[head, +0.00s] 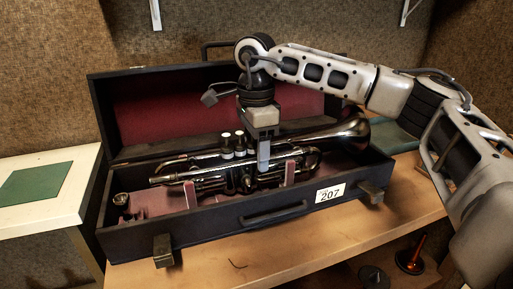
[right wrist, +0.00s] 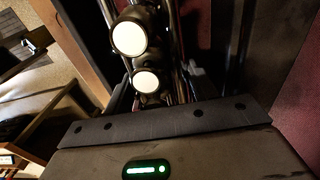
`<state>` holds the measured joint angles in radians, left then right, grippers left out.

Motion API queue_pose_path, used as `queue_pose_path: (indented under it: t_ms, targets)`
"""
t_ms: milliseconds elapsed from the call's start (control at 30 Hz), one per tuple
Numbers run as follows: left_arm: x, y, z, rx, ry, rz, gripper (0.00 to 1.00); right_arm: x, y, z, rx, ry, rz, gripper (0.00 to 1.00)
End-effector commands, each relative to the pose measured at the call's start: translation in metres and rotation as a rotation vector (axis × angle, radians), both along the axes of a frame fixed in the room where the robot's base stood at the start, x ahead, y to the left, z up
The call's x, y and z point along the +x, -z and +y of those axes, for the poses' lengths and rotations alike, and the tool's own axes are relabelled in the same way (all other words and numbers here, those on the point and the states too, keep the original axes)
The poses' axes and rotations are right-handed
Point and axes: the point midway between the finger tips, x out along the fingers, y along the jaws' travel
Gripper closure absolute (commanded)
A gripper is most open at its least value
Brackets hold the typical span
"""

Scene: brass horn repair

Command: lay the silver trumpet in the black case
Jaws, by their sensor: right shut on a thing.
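The silver trumpet (head: 240,165) lies lengthwise within the open black case (head: 180,237), its bell to the right and its mouthpiece end to the left. The case has a red lining and a raised lid. My right gripper (head: 263,165) points down from above and is shut on the trumpet near its middle, just right of the valves. In the right wrist view two pale valve caps (right wrist: 130,38) show close up. Whether the trumpet rests fully on the case's supports is hard to tell. My left gripper is not in view.
The case stands on a wooden bench (head: 300,255) with a "207" tag (head: 330,193) on its front. A white table with a green mat (head: 35,187) is at the left. A red-and-black cone-shaped thing (head: 411,260) stands below at the lower right.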

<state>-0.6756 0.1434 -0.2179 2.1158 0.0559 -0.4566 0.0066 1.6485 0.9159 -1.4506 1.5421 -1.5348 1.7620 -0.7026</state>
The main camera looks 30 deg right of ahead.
Motion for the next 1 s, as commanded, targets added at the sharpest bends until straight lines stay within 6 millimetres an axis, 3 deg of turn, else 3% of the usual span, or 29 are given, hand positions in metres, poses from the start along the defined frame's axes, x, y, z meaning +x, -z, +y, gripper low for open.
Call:
queue_pose_path:
  t_ms: [1000]
  targets:
    - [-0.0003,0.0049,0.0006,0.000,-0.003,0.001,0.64,0.0004,0.0064,0.0001,0.001,0.000,-0.004,0.81]
